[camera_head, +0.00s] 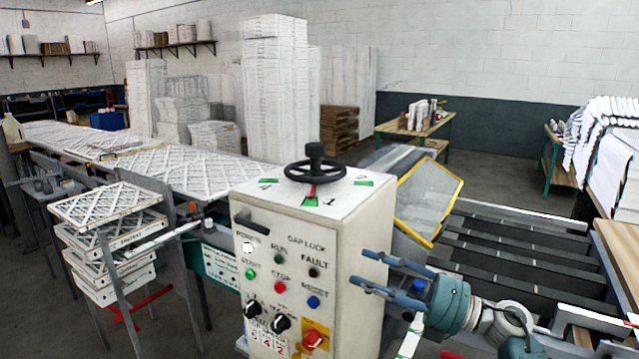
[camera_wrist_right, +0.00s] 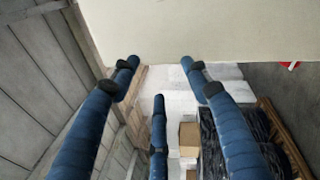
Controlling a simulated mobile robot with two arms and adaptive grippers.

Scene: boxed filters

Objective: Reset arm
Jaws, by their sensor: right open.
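My right gripper (camera_head: 357,268) is at the right side of the cream control cabinet (camera_head: 366,290), its blue fingers spread and empty, pointing left toward the cabinet's side. In the wrist view the gripper (camera_wrist_right: 158,72) shows three dark blue fingers apart with nothing between them. The cabinet's plain cream side (camera_wrist_right: 190,25) fills the top of that view. I cannot tell whether a fingertip touches the cabinet. My left gripper is not in view.
The cabinet top carries a black handwheel (camera_head: 314,172); its front has buttons and knobs. A yellow-framed mesh panel (camera_head: 428,200) and dark conveyor rails (camera_head: 520,235) lie behind my right arm. Stacked filters (camera_head: 112,235) and a long filter-covered table (camera_head: 190,170) are left.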

